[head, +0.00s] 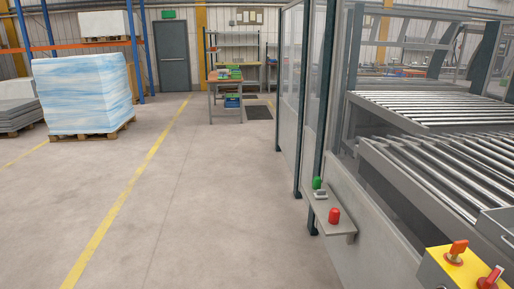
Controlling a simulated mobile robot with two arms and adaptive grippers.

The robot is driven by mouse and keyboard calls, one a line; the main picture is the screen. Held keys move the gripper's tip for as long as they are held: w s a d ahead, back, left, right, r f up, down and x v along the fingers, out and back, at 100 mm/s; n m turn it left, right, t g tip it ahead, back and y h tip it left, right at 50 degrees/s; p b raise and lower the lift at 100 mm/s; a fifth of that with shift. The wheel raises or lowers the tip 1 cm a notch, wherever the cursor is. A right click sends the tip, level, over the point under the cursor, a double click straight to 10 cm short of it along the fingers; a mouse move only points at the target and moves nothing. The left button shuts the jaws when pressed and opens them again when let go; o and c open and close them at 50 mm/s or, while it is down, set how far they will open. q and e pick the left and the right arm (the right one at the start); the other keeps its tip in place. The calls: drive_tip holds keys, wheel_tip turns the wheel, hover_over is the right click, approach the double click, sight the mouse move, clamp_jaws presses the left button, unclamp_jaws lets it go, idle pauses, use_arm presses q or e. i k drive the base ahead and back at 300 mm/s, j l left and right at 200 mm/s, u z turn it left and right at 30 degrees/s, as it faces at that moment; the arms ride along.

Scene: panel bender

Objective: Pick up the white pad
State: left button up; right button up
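A small whitish, flat block (320,194), which may be the white pad, lies on a narrow grey ledge (327,226) fixed to the machine's side. A green object (316,183) stands just behind it and a red object (334,216) stands in front of it on the same ledge. The block is too small in view to make out its details. Neither of my grippers is in view.
Roller conveyors (430,108) and a glazed guard fence (292,90) fill the right side. A yellow control box (450,268) is at lower right. A wrapped pallet load (82,92) stands at left. A workbench (225,82) stands far back. The floor between is clear.

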sight(320, 194)
drive_tip(key=i+j, duration=0.1)
drive_tip(key=i, duration=0.6)
drive_tip(key=i+j, duration=0.1)
drive_tip(key=i, duration=0.55)
drive_tip(key=i+j+z, duration=0.1)
drive_tip(key=i, duration=0.6)
